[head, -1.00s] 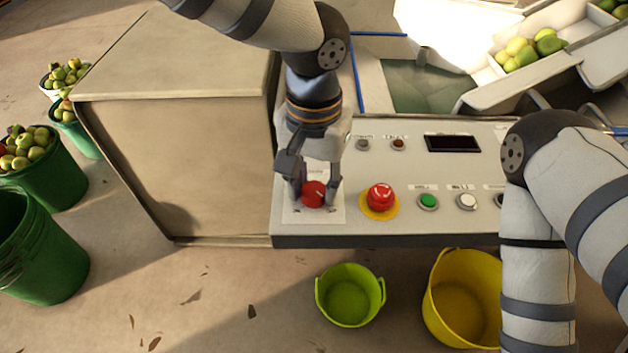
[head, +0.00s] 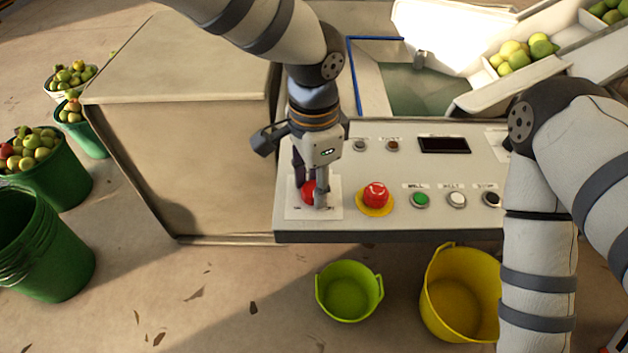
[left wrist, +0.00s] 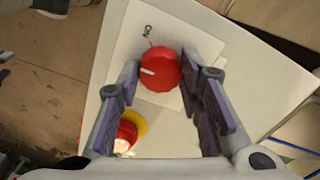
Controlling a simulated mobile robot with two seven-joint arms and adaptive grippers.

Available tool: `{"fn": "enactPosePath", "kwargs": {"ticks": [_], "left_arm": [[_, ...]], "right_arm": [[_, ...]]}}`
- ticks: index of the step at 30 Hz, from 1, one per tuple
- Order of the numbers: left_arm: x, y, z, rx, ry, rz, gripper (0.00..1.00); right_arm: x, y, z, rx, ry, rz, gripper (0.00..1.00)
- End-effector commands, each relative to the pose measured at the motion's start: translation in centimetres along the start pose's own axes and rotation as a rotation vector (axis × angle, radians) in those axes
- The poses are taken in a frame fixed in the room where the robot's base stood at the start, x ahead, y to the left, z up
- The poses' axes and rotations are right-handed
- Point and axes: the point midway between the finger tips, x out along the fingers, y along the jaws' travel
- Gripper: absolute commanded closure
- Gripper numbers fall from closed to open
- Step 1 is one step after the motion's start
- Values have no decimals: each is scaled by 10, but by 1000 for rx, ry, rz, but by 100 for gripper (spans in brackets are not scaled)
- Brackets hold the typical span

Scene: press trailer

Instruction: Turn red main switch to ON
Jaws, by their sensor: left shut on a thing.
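The red main switch (head: 308,191) is a round knob on a white plate at the left end of the control panel (head: 400,172). My left gripper (head: 311,196) points down and is shut on the switch, with a finger on either side. In the left wrist view the knob (left wrist: 161,69) sits between the fingertips of the left gripper (left wrist: 160,74). Its white pointer mark faces left in that view, and the ON label lies above it, so the pointer is not at ON. In the head view the fingers partly hide the knob. My right gripper is out of view.
A red emergency button on a yellow base (head: 375,196) is just right of the switch. Green (head: 420,200), white (head: 456,200) and black (head: 491,200) buttons follow. My right arm covers the panel's right end. A lime tub (head: 349,291) and a yellow tub (head: 460,300) stand below.

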Motion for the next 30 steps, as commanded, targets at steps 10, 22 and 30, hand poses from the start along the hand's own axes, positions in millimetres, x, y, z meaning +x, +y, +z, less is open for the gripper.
{"fn": "enactPosePath", "kwargs": {"ticks": [10, 22, 30], "left_arm": [[0, -1, 0, 327, -1, -2, 95], [1, 0, 0, 650, -2, 1, 95], [1, 0, 0, 777, -2, 1, 95]], "right_arm": [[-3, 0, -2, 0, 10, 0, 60], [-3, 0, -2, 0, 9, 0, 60], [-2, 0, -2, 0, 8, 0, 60]]}}
